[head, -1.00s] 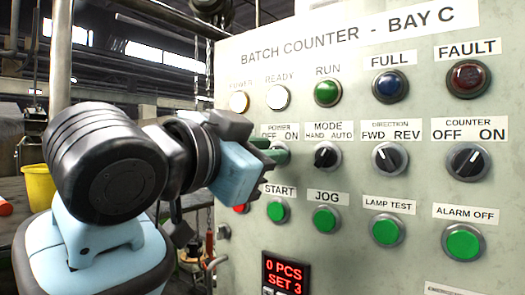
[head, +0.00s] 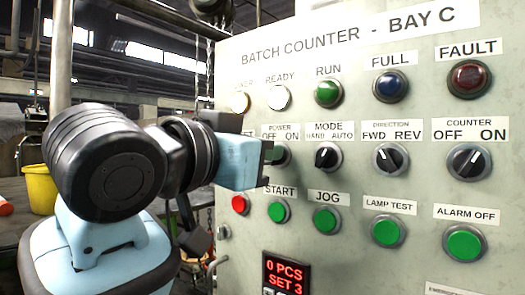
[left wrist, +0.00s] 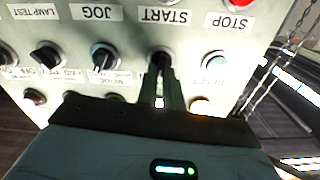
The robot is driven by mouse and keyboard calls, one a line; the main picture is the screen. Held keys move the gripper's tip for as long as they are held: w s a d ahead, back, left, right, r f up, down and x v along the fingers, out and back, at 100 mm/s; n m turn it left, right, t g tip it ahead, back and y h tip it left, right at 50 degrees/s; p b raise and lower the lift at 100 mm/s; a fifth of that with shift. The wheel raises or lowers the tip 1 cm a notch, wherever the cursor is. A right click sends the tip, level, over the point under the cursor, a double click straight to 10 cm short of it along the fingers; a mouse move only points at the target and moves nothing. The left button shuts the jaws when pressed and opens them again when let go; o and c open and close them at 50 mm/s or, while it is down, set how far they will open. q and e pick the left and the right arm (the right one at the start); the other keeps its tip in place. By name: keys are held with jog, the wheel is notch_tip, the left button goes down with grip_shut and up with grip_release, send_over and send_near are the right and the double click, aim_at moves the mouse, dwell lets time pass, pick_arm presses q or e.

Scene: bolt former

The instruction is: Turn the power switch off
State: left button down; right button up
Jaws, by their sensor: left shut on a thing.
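The power switch (head: 285,157) sits on the grey panel under the label POWER OFF ON, left of the MODE switch. My left gripper (head: 273,153) is at it from the left and covers most of it. In the left wrist view, where the panel appears upside down, the green fingers of my left gripper (left wrist: 161,80) are shut on the black knob of the power switch (left wrist: 160,60). The way the knob points is hard to read behind the fingers. My right gripper is not in view.
The MODE switch (head: 327,156) is close on the right. The START button (head: 279,212) and the red STOP button (head: 240,204) are below. The white READY lamp (head: 278,97) is above. A yellow bucket (head: 39,188) stands far left.

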pick_arm(q)
jog(key=shift+w+a+n, duration=0.1)
jog(key=shift+n, duration=1.8)
jog(key=shift+w+a+n, duration=0.1)
jog(key=shift+n, duration=1.8)
jog(key=c, duration=1.5)
grip_release()
jog(key=shift+c, duration=0.2)
jog(key=shift+s, duration=0.15)
jog(key=v, duration=0.7)
jog(key=shift+s+a, duration=0.2)
jog(key=shift+a, duration=0.05)
